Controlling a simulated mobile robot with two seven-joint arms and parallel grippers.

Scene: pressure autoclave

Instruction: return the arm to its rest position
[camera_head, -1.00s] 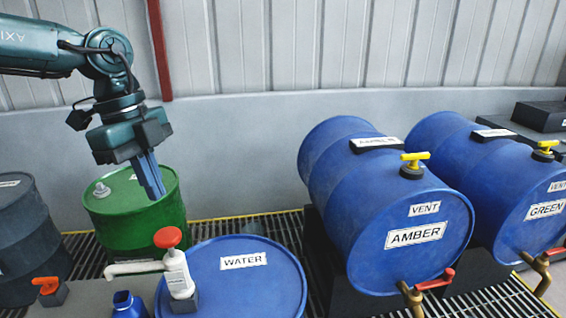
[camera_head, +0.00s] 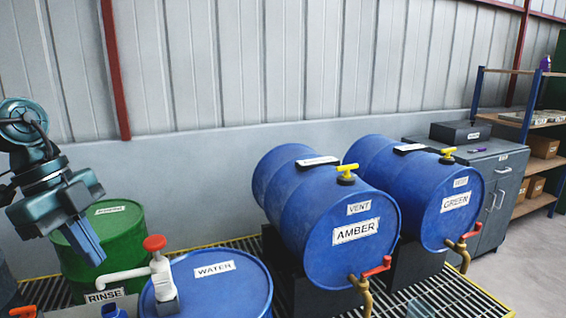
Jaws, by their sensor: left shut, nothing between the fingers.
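My left arm comes in from the left edge in the head view. Its gripper (camera_head: 88,246) is shut and empty, pointing down. It hangs in front of the green drum (camera_head: 122,230) and covers part of it. I cannot tell whether it touches the drum. My right gripper is out of view.
The blue WATER drum (camera_head: 225,290) has a white pump with a red knob (camera_head: 155,243) beside it. Blue AMBER (camera_head: 330,215) and GREEN (camera_head: 432,200) drums lie on dark stands, with yellow vent valves and red-handled taps. A grey cabinet (camera_head: 497,165) and shelves (camera_head: 530,122) stand at right.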

